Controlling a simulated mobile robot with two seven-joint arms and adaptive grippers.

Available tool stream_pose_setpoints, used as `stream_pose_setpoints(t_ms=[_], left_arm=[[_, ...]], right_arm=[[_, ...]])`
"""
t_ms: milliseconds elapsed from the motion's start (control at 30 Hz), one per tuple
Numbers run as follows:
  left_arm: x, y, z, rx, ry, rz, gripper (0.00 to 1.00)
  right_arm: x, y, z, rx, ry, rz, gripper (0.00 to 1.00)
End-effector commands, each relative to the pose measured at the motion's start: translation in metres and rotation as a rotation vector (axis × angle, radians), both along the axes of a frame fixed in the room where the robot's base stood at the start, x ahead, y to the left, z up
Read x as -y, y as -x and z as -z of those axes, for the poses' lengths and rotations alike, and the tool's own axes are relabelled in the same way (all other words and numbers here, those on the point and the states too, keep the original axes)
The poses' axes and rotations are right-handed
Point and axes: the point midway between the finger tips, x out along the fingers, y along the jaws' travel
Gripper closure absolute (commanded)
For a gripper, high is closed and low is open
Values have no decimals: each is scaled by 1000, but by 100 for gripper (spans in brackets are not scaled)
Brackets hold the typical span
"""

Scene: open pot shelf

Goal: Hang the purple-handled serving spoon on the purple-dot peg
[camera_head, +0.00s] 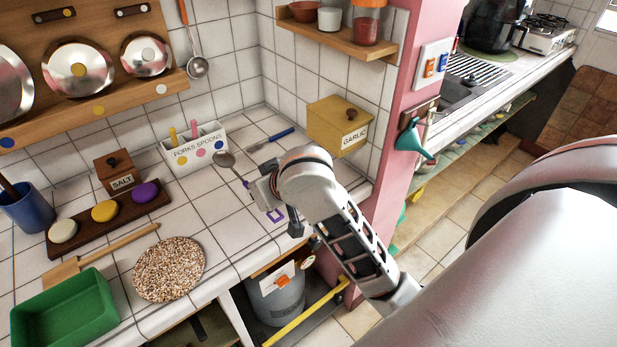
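The purple-handled serving spoon has a grey metal bowl (225,159) showing up and to the left of my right gripper (264,192). A purple loop at its handle end shows below and right of the gripper. The middle of the handle is hidden by the gripper, which appears shut on it, above the white tiled counter. The fingertips are partly hidden by my wrist. I see no purple-dot peg in this view. My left gripper is not in view.
A white forks-and-spoons holder (195,150) stands behind the spoon bowl. A yellow garlic box (338,125) is at the right, near a pink wall edge (395,110). A blue-handled utensil (272,138) lies behind. An orange-handled ladle (197,67) hangs on the tiled wall.

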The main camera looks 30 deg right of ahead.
Motion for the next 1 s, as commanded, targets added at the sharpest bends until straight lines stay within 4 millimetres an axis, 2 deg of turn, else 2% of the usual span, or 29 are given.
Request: stream_pose_setpoints(t_ms=[33,300,700,800,1000], left_arm=[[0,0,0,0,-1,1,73],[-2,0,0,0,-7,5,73],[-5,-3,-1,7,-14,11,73],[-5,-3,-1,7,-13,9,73],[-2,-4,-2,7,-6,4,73]], right_arm=[[15,-1,0,0,5,4,100],[81,-6,0,-2,4,4,100],[168,-13,0,-1,1,4,100],[165,-12,17,-5,-4,0,100],[166,-13,33,-2,-1,0,100]])
